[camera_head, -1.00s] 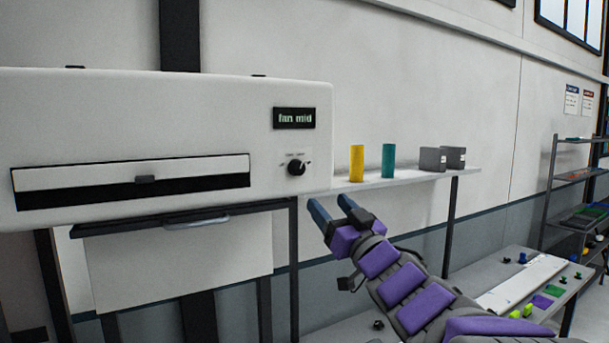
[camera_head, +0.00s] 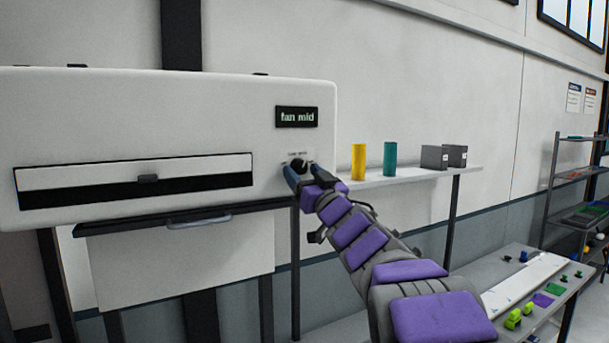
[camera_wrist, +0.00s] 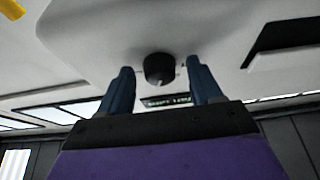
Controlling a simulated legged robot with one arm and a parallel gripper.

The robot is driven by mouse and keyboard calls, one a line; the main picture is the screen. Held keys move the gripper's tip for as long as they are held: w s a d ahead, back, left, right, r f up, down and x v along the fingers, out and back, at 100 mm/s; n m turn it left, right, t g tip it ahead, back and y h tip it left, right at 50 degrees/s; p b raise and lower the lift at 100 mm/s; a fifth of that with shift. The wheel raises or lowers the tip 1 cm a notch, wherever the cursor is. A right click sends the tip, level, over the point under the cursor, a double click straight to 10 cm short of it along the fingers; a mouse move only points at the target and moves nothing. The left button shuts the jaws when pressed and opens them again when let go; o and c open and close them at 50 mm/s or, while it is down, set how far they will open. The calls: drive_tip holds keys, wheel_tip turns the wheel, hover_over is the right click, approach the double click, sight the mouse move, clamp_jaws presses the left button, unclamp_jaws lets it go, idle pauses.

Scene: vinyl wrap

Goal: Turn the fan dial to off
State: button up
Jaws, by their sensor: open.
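The fan dial (camera_head: 299,164) is a small black round knob on the right part of the white machine's front (camera_head: 215,130). Above it a dark display (camera_head: 297,117) reads "fan mid". My gripper (camera_head: 302,172) is open, with its two blue fingertips up at the dial, one on each side in the picture. In the wrist view the dial (camera_wrist: 159,69) sits beyond and between the open fingers (camera_wrist: 160,82). I cannot tell whether the fingers touch it. My fingers and wrist hide part of the dial's lower side in the head view.
A shelf (camera_head: 415,174) to the right of the machine holds a yellow cylinder (camera_head: 358,161), a teal cylinder (camera_head: 390,159) and grey boxes (camera_head: 434,157). A low table (camera_head: 500,290) with small items stands at the lower right. A slot with a handle (camera_head: 148,178) is left of the dial.

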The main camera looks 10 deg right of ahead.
drive_tip(key=c, duration=1)
drive_tip(key=shift+c, duration=0.2)
